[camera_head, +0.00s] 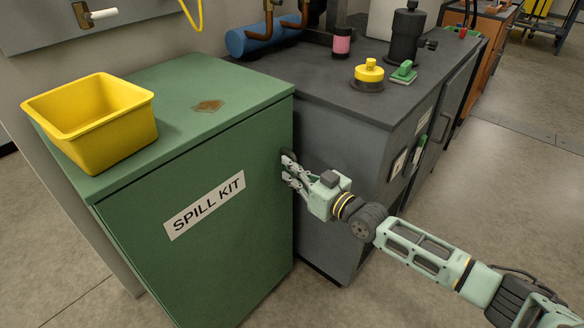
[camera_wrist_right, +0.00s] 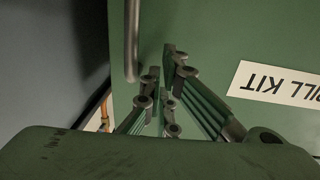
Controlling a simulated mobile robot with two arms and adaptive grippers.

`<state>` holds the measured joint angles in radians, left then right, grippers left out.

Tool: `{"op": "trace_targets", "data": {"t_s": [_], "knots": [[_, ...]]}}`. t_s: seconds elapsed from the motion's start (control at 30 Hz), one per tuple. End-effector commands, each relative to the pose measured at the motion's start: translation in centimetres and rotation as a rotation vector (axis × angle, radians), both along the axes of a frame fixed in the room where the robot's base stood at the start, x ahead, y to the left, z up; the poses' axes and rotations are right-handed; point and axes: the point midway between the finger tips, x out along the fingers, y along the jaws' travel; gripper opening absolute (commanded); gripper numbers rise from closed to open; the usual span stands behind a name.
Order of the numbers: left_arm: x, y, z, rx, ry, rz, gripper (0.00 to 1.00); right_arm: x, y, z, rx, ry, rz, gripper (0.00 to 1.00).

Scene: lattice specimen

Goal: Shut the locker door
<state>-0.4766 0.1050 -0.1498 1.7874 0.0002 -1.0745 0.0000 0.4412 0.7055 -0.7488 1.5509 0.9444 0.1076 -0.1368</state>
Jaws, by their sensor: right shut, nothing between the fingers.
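The green locker (camera_head: 205,85) stands at left centre in the head view. Its front door (camera_head: 235,235) carries a "SPILL KIT" label (camera_head: 204,204) and looks flush or nearly flush with the body; I cannot tell whether it is fully shut. My right gripper (camera_head: 285,168) is at the door's right edge by the handle, shut and empty. In the right wrist view, the fingers (camera_wrist_right: 160,65) are close to the green door (camera_wrist_right: 210,55), beside the grey bar handle (camera_wrist_right: 131,45); contact is unclear. My left gripper is out of view.
A yellow bin (camera_head: 100,125) sits on the locker top. A dark grey cabinet (camera_head: 335,185) stands close to the locker's right, with a yellow-topped item (camera_head: 368,75) and several other items on top. Open floor (camera_head: 480,190) lies to the right.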

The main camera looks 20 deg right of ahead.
Motion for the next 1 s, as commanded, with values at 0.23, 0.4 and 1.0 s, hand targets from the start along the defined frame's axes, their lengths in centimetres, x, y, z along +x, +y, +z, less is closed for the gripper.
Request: {"op": "trace_targets", "data": {"t_s": [0.23,0.4,1.0], "knots": [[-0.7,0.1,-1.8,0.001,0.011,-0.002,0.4,-4.1,-2.8,-0.2,-0.004,0.006,0.001,0.0],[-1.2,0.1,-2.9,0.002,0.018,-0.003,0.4,-6.6,-4.4,-0.3,-0.004,0.007,0.002,0.0],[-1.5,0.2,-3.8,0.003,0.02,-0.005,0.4,-8.3,-5.6,-0.3,-0.001,0.004,0.002,0.0]]}}
